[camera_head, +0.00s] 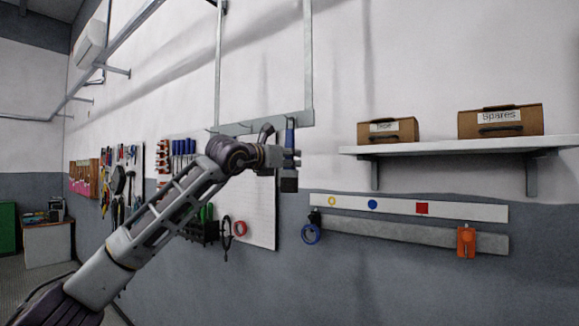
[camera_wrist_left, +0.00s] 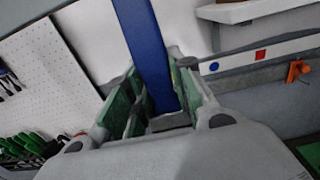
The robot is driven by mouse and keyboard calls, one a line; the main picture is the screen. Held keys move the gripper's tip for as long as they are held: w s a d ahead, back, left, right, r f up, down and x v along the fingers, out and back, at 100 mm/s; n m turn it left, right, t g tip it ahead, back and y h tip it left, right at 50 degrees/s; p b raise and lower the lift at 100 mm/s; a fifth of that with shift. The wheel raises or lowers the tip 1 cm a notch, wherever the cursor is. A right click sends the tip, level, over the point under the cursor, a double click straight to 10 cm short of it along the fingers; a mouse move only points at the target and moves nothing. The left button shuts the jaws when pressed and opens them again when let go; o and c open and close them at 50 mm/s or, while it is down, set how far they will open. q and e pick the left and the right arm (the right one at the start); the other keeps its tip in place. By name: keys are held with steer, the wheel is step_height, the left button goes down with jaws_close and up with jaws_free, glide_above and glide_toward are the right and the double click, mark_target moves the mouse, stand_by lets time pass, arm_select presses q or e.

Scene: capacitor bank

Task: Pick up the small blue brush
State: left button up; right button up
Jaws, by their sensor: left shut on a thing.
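The small blue brush (camera_head: 290,135) is upright in my left gripper (camera_head: 284,157), in front of the wall. Its blue handle points up and a dark block, seemingly its bristle end (camera_head: 289,184), shows below the fingers. In the left wrist view the blue handle (camera_wrist_left: 146,42) runs up from between the green-padded fingers of my left gripper (camera_wrist_left: 155,103), which are shut on it. The brush's lower end is hidden in that view. My right gripper is in neither view.
A white perforated board (camera_head: 262,212) hangs behind the gripper. Tools (camera_head: 183,150) hang left.

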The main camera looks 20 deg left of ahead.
arm_select(q)
steer(key=shift+r, duration=0.25)
steer(key=shift+r+b, duration=0.35)
steer(key=shift+r, duration=0.15)
steer(key=shift+s, duration=0.25)
steer(key=b+v, duration=0.6)
steer(key=v, duration=1.1)
steer(key=shift+s, duration=0.25)
steer(key=shift+a, duration=0.15)
stand_by(0.5)
